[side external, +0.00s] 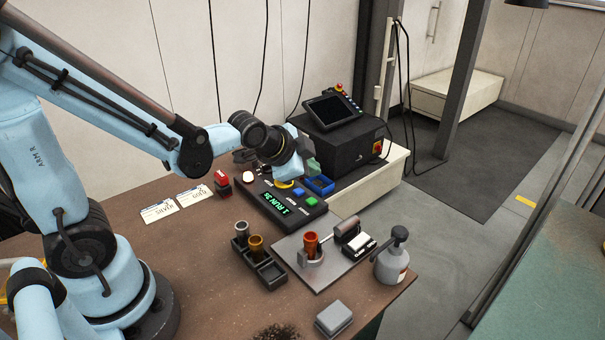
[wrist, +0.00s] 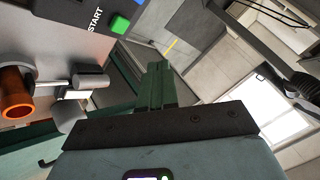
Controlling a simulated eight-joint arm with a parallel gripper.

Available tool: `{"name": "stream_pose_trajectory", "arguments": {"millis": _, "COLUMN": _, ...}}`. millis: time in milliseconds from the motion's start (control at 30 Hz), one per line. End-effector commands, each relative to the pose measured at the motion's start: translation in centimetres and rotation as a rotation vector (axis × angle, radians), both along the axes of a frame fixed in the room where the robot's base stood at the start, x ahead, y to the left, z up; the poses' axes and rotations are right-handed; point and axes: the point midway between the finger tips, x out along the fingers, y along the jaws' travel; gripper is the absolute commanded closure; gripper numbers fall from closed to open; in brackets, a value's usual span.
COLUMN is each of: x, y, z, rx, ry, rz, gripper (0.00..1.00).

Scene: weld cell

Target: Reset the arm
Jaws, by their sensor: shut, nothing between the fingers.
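My gripper (side external: 311,164) hangs over the far side of the control panel (side external: 272,207), in front of the black box. Its greenish fingers are shut and empty, and they show closed together in the wrist view (wrist: 157,78). The panel has a lit green display, a green button (side external: 311,201), a blue button and a yellow-rimmed part beneath my wrist. In the wrist view the green button (wrist: 119,24) by the word START is to the left of the fingers, apart from them. I cannot tell the exact gap between fingers and panel.
A copper-coloured cup (side external: 311,244) stands in a fixture on a grey plate. A screen (side external: 330,110) stands behind.

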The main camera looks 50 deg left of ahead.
Motion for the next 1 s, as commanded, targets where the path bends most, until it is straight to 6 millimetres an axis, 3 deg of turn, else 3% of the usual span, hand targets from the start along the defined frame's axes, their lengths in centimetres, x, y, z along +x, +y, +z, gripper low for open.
{"name": "stream_pose_trajectory", "arguments": {"millis": 633, "x": -0.5, "y": -0.1, "z": 0.4, "rx": -0.028, "ry": 0.006, "rz": 0.022, "gripper": 1.00}}
{"name": "stream_pose_trajectory", "arguments": {"millis": 767, "x": -2.1, "y": -0.3, "z": 1.3, "rx": -0.110, "ry": 0.027, "rz": 0.093, "gripper": 1.00}}
{"name": "stream_pose_trajectory", "arguments": {"millis": 1000, "x": -6.6, "y": -1.1, "z": 3.1, "rx": -0.325, "ry": 0.084, "rz": 0.292, "gripper": 1.00}}
